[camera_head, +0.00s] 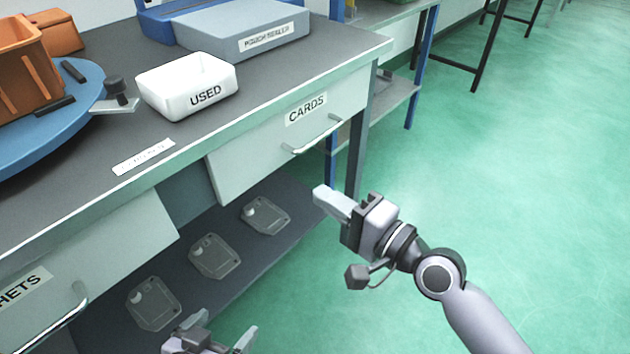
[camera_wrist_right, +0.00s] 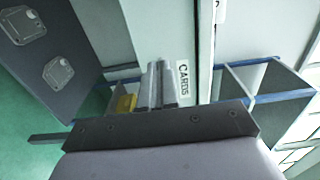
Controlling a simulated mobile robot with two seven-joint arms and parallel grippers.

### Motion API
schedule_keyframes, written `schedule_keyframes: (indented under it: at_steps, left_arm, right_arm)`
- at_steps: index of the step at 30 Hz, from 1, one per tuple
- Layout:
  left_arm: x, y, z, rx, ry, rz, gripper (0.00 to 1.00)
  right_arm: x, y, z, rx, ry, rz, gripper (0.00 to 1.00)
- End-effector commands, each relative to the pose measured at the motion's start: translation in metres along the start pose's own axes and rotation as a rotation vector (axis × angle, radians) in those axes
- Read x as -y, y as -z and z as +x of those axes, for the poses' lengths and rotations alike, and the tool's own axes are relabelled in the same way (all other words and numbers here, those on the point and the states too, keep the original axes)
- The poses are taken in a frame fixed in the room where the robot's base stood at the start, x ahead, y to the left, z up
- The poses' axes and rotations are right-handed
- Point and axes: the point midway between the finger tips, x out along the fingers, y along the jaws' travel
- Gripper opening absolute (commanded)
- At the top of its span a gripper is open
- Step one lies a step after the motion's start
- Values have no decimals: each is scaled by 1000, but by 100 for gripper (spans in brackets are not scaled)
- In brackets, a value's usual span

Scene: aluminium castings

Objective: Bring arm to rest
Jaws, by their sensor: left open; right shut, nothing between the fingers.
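My right arm comes in from the lower right of the head view. Its gripper (camera_head: 325,194) is shut and empty, above the green floor, in front of the bench and below the drawer labelled CARDS (camera_head: 262,143). In the right wrist view the right gripper's fingers (camera_wrist_right: 159,72) are together and appear beside the CARDS label. My left gripper (camera_head: 222,330) shows only in part at the bottom edge of the head view. It is open, in front of the lower shelf, with nothing seen between its fingers.
Several grey plates lie on the lower shelf (camera_head: 185,268). Green floor (camera_head: 520,170) lies open to the right.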

Motion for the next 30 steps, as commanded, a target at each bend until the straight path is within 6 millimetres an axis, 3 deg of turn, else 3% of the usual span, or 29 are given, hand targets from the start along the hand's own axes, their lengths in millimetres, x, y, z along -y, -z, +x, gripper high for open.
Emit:
schedule_keyframes:
  at_steps: [7,13,21,30]
  left_arm:
    - [1,0,0,0,0,1,100]
    - [1,0,0,-1,0,4,100]
    - [1,4,1,-9,-1,7,100]
    - [0,7,1,-15,-2,7,100]
  right_arm:
    - [-5,0,-7,-11,-10,-24,0]
    - [-51,3,-39,-102,-128,-262,0]
    - [-136,6,-126,-178,-488,-764,0]
    - [-198,-2,-232,-47,-908,-1201,0]
